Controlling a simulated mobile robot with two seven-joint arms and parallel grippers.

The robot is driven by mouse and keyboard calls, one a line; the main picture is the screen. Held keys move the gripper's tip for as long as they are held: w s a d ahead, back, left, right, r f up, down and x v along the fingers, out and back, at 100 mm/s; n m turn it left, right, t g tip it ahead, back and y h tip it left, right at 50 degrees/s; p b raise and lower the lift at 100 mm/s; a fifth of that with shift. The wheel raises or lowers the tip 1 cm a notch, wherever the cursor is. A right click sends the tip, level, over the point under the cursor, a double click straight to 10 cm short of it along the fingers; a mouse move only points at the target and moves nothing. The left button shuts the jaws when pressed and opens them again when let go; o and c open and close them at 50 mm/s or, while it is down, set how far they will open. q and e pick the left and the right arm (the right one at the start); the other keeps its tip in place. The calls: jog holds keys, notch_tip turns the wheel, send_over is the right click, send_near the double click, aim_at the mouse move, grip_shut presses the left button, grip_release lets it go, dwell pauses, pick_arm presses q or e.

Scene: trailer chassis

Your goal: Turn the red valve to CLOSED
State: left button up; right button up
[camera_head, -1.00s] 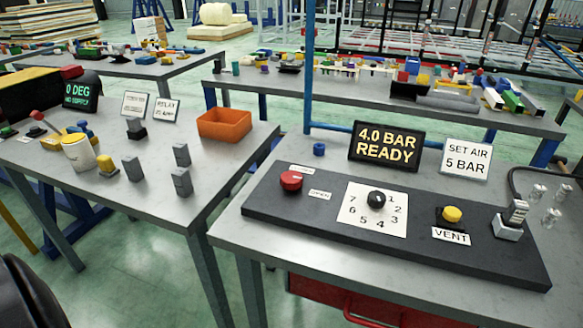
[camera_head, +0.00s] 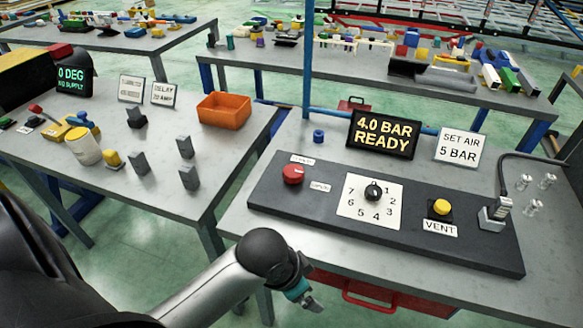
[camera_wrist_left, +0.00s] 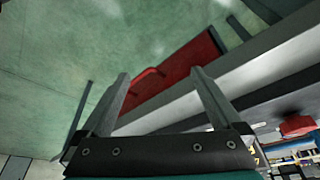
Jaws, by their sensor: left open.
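The red valve (camera_head: 292,174) is a round red knob at the left end of the dark panel (camera_head: 300,213) on the right bench. One small label sits above it and another, too small to read now, sits to its right. My left gripper (camera_head: 311,303) is in front of the bench's front edge, below and apart from the valve. In the left wrist view its two fingers (camera_wrist_left: 160,95) are spread with nothing between them. The red valve also shows at the right of that view (camera_wrist_left: 298,126). My right gripper is not in view.
The panel also holds a numbered dial (camera_head: 373,192), a yellow VENT button (camera_head: 441,208) and a grey switch (camera_head: 495,212). A display (camera_head: 384,135) reads "4.0 BAR READY"; a sign (camera_head: 458,147) reads "SET AIR 5 BAR". A red drawer (camera_head: 350,287) is under the bench.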

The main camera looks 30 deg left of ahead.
pick_arm(q)
jog(key=w+a+r+m, duration=0.1)
jog(key=w+a, duration=0.1)
jog(key=w, duration=0.1)
jog(key=w+a+r+m, duration=0.1)
jog(key=w+a+r, duration=0.1)
jog(key=w+a, duration=0.1)
jog(key=w+a+r, duration=0.2)
jog(key=w, duration=0.3)
jog(key=shift+w+a+m+g, duration=0.15)
jog(key=shift+a+m+g, duration=0.2)
jog(key=shift+m+g, duration=0.05)
jog(key=w+a+r, duration=0.4)
jog(key=a+r, duration=0.1)
jog(key=a, duration=0.1)
jog(key=n+t, duration=0.1)
jog(key=n, duration=0.1)
send_near(293, 170)
jog(key=shift+h, duration=0.3)
jog(key=b+x, duration=0.2)
jog(key=x, duration=0.6)
jog(key=shift+a+f, duration=0.1)
jog(key=shift+f, duration=0.3)
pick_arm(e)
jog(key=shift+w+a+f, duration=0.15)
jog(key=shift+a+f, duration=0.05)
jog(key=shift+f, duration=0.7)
